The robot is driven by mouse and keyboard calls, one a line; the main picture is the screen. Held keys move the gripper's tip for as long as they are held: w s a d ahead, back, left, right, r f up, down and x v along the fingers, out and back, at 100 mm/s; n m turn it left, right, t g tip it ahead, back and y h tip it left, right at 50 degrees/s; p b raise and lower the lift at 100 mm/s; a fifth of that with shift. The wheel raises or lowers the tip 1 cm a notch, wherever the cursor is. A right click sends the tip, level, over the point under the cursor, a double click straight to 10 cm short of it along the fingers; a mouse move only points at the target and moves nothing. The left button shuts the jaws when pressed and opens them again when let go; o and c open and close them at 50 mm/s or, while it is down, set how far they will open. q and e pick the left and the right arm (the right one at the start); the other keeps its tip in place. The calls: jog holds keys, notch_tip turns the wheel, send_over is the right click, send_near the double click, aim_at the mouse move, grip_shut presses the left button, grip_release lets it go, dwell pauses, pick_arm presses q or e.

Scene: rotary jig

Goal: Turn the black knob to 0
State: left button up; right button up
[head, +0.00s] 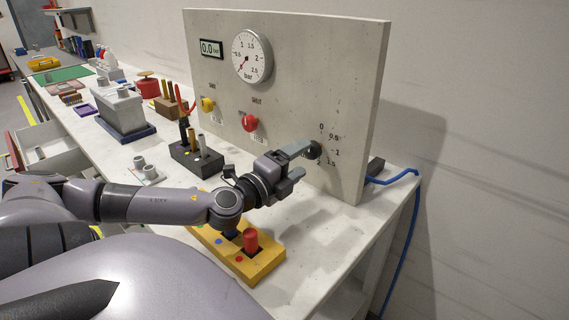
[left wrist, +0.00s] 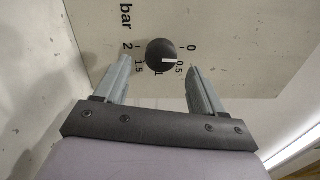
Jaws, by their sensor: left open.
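The black knob (head: 314,150) sits low on the right part of the upright grey panel (head: 290,70), beside a printed scale. In the left wrist view the knob (left wrist: 158,48) carries a white mark that points close to 0.5, with the 0 label (left wrist: 193,47) just past it. My left gripper (head: 301,160) is open in front of the knob. In the left wrist view its fingers (left wrist: 160,68) stand on either side of the knob with gaps; I cannot tell how deep they reach. My right gripper is not in view.
The panel also bears a round gauge (head: 252,56), a display reading 0.0 (head: 210,48), a yellow knob (head: 208,104) and a red knob (head: 250,123). A black block with pegs (head: 196,160) and a yellow base (head: 262,268) stand near my arm. A blue hose (head: 402,176) runs off right.

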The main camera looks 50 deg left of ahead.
pick_arm(q)
jog(key=shift+s+d+p, duration=0.15)
jog(key=shift+s+p, duration=0.4)
jog(key=shift+s, duration=1.4)
